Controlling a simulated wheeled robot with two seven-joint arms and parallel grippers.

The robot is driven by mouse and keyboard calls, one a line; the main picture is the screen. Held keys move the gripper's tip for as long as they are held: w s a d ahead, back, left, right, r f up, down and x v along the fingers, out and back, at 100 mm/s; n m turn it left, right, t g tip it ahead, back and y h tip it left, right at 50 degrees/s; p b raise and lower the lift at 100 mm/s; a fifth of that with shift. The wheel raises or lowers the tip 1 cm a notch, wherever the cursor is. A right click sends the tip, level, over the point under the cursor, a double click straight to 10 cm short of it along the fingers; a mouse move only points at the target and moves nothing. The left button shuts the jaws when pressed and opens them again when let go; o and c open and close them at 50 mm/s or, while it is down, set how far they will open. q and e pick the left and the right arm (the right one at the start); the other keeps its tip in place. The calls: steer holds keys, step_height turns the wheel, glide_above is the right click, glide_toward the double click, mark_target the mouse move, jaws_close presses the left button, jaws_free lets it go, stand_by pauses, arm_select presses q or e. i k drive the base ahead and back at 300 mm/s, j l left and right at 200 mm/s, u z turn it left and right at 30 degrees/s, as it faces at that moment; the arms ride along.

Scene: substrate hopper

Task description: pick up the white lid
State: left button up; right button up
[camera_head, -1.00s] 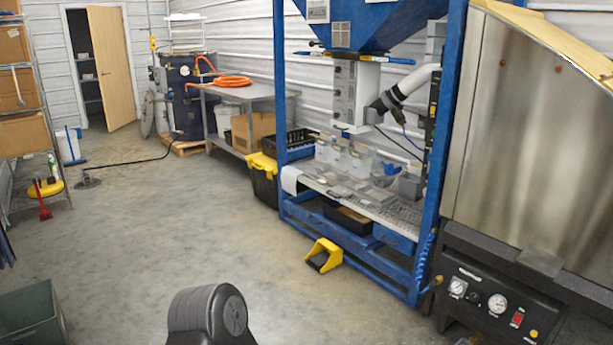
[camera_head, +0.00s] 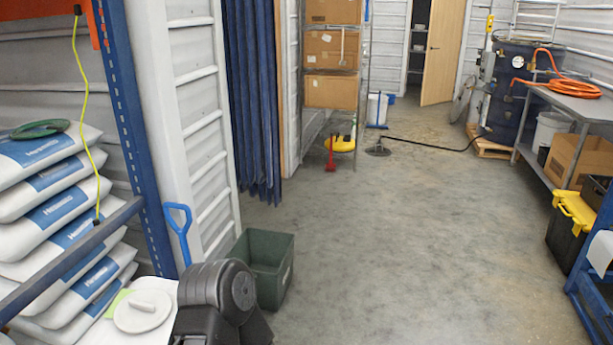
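A round white lid (camera_head: 127,318) with a raised bar-shaped handle lies at the lower left of the head view. It rests on a white surface (camera_head: 92,334), beside a yellow-green piece of paper or cloth (camera_head: 104,303). A dark rounded part of my own arm stands just right of the lid, apart from it in the picture. Neither of my grippers is in view.
Stacked white bags (camera_head: 45,200) fill a blue-posted rack on the left. A green-grey bin (camera_head: 262,272) stands on the floor behind my arm, near a blue-handled tool (camera_head: 180,232). The middle floor is clear. A black bin with yellow latches (camera_head: 572,212) stands right.

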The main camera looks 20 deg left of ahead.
mark_target(143, 310)
steer(key=i+j+u, duration=0.1)
steer(key=i+u, duration=0.15)
steer(key=i, duration=0.4)
steer(key=i+u, duration=0.25)
steer(key=i, duration=0.4)
steer(key=i+l+u, duration=0.25)
steer(key=i, duration=0.4)
steer(key=i+u, duration=0.2)
steer(key=u, duration=3.7)
